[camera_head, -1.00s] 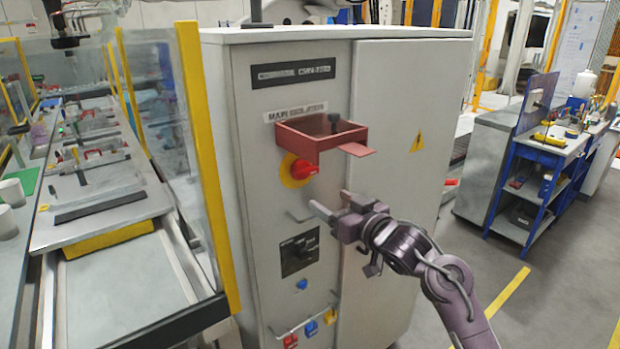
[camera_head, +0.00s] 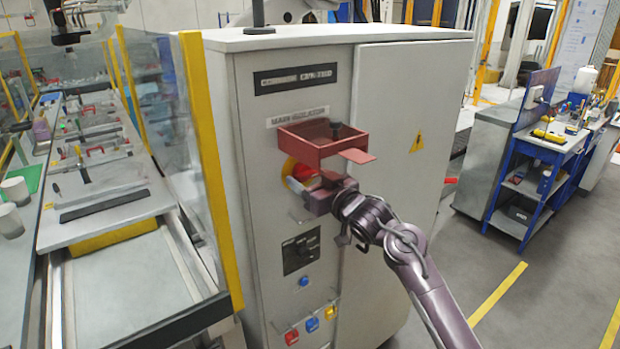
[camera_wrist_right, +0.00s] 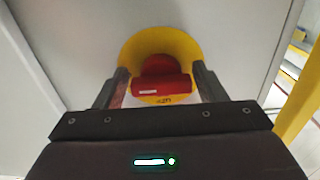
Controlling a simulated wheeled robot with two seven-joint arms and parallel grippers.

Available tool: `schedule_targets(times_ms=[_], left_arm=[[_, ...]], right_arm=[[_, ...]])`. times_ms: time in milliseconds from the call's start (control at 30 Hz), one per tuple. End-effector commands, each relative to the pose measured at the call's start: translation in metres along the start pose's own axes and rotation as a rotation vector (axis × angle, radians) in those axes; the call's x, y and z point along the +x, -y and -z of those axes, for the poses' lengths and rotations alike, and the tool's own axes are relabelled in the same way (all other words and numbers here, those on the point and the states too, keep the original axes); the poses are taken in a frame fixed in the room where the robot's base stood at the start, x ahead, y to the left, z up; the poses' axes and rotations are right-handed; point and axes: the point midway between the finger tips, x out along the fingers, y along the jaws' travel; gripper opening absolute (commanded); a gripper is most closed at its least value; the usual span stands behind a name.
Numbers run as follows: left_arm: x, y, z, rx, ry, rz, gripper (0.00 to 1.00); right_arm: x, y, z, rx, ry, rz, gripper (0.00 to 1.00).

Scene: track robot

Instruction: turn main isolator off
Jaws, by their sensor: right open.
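The main isolator is a red rotary handle (camera_head: 304,172) on a yellow round plate (camera_head: 287,168), on the front of a grey cabinet under a "MAIN ISOLATOR" label (camera_head: 297,115). In the right wrist view the red handle (camera_wrist_right: 160,82) lies crosswise on the yellow plate (camera_wrist_right: 184,50). My right gripper (camera_head: 300,188) is open, its fingers on either side of the handle; I cannot tell whether they touch it. It partly hides the handle in the head view. In the right wrist view the gripper (camera_wrist_right: 160,84) straddles the handle. My left gripper is not in view.
A red open box-like guard (camera_head: 322,144) juts out just above the handle. Below are a black selector switch (camera_head: 300,250), a blue button (camera_head: 303,281) and several coloured padlocks (camera_head: 312,324). A glass panel with a yellow post (camera_head: 208,170) stands left of the cabinet (camera_head: 390,150).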

Motion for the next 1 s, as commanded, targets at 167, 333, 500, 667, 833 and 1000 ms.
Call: schedule_targets(times_ms=[167, 333, 500, 667, 833, 1000], left_arm=[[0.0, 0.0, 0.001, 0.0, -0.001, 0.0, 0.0], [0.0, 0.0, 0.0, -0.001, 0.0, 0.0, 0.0], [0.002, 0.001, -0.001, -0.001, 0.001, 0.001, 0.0], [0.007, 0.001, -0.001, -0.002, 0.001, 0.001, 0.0], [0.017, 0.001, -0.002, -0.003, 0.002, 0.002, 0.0], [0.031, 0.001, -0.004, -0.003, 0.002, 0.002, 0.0]], right_arm=[[0.0, 0.0, 0.0, 0.0, 0.0, 0.0, 0.53], [0.0, 0.0, 0.0, 0.0, 0.001, 0.0, 0.34], [0.0, 0.0, -0.001, -0.011, 0.001, 0.0, 0.34], [-0.001, -0.001, -0.002, -0.06, 0.001, -0.001, 0.34], [0.0, -0.002, -0.003, -0.164, 0.001, -0.001, 0.34], [-0.001, -0.003, -0.004, -0.312, 0.001, -0.001, 0.34]])
